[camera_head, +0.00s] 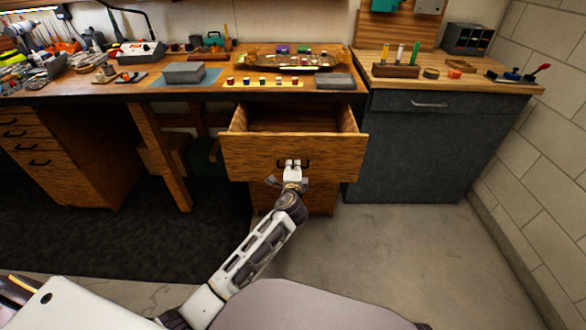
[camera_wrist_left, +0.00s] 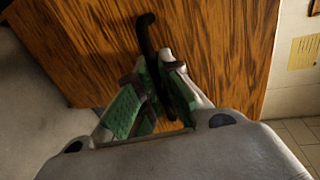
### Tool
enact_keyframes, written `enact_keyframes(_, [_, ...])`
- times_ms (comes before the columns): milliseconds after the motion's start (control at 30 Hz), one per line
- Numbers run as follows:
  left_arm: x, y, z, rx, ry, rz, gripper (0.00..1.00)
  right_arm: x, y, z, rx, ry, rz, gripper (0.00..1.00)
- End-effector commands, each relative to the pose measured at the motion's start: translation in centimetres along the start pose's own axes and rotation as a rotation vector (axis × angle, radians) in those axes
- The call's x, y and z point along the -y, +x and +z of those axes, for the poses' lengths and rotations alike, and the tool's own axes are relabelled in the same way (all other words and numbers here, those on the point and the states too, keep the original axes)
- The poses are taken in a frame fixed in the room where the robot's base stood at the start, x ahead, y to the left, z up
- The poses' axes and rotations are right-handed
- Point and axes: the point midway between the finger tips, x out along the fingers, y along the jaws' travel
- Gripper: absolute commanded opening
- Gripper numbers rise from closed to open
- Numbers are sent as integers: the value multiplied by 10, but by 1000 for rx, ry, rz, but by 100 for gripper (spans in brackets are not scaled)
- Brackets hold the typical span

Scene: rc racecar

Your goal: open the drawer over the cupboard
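A wooden drawer (camera_head: 250,155) is pulled well out from under the workbench, and its empty-looking inside shows. Its dark handle (camera_wrist_left: 147,35) is a curved bar on the wooden front, which also fills much of the left wrist view (camera_wrist_left: 225,50). My left gripper (camera_head: 290,165) is at the middle of this front. In the left wrist view its green-padded fingers (camera_wrist_left: 158,85) close around the handle bar. Below the drawer is another wooden front (camera_head: 315,197), partly behind my arm. My right gripper is not in view.
A grey cabinet (camera_head: 420,150) with a closed top drawer (camera_head: 430,104) stands to the right. Wooden drawers (camera_head: 40,150) are at the left. The bench top (camera_head: 120,90) holds tools and boxes. The concrete floor (camera_head: 410,250) in front is clear.

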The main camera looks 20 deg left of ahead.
Motion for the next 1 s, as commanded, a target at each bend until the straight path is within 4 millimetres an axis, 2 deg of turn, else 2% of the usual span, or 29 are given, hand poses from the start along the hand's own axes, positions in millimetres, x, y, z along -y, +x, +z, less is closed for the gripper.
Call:
enact_keyframes(33, [-1, 0, 0, -1, 0, 1, 14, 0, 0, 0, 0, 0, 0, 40])
enact_keyframes(167, [-1, 0, 0, 0, 0, 1, 30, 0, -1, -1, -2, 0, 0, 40])
enact_keyframes(667, [-1, -5, 0, 0, 0, 1, 30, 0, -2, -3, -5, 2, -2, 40])
enact_keyframes(1000, [-1, -34, 0, -1, -1, 2, 30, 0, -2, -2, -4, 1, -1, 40])
